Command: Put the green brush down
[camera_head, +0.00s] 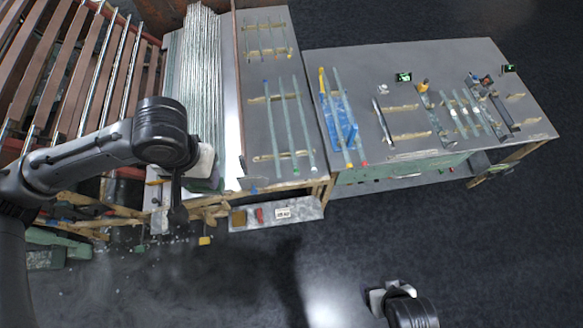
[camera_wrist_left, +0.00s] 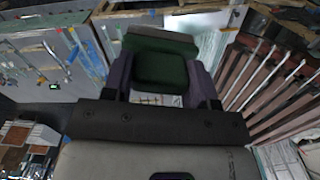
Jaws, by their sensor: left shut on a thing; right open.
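The green brush (camera_wrist_left: 160,70) sits between the two purple-grey fingers of my left gripper (camera_wrist_left: 160,80) in the left wrist view. The gripper is shut on it, and a wider green part of the brush shows beyond the fingers. In the head view my left arm comes in from the left, and its wrist is over the near end of the bundle of glass tubes. My right gripper (camera_head: 386,296) is open and empty, low over the dark floor at the bottom right.
A grey bench (camera_head: 232,130) carries long glass tubes (camera_head: 279,115) on wooden supports. A second table (camera_head: 358,65) holds a blue rack (camera_head: 339,121) and tools. A low shelf (camera_head: 308,207) holds a brown block (camera_head: 239,218) and a red piece (camera_head: 259,215). The floor in front is mostly clear.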

